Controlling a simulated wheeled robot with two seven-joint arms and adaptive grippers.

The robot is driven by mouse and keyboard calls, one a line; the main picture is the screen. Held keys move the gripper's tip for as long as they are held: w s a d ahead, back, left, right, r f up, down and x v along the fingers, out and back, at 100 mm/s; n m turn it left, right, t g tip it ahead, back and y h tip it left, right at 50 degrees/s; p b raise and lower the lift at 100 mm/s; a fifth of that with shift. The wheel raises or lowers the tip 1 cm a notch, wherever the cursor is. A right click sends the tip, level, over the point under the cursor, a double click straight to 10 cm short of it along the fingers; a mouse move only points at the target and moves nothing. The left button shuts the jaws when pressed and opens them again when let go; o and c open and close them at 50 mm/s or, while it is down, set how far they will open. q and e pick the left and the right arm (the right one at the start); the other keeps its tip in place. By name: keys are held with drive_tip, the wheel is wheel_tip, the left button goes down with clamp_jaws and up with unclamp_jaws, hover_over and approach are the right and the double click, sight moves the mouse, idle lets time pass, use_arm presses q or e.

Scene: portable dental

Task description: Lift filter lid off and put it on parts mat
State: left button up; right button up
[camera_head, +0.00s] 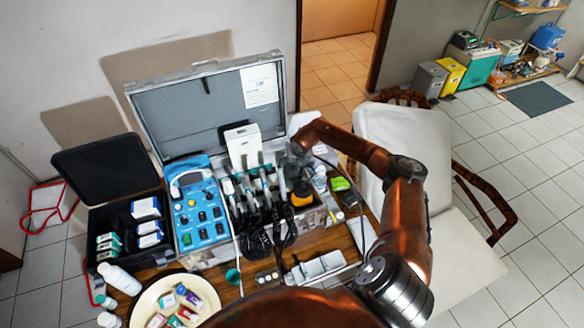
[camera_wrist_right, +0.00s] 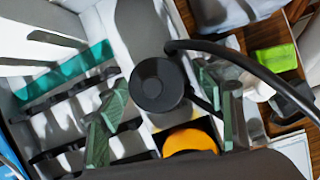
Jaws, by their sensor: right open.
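A round black cap (camera_wrist_right: 160,84), which looks like the filter lid, sits in the open case in the right wrist view. A black hose runs off from beside it. My right gripper (camera_wrist_right: 166,118) is open, with one greenish finger on each side of the cap. I cannot tell whether the fingers touch it. In the head view my right gripper (camera_head: 298,172) is over the right part of the case (camera_head: 205,108), and it hides the cap there. I cannot tell for sure which surface is the parts mat. My left gripper is not in view.
An orange round part (camera_wrist_right: 190,141) is close to the cap. Hand tools stand in a rack left of the gripper. A blue control unit (camera_head: 199,215) is beside them. A grey tray (camera_head: 315,268) and a round plate of small boxes (camera_head: 148,300) are in front of the case.

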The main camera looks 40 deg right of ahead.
drive_tip(key=c, duration=0.9)
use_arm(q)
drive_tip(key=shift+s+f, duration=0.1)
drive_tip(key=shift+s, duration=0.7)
use_arm(e)
drive_tip(key=shift+r, duration=0.1)
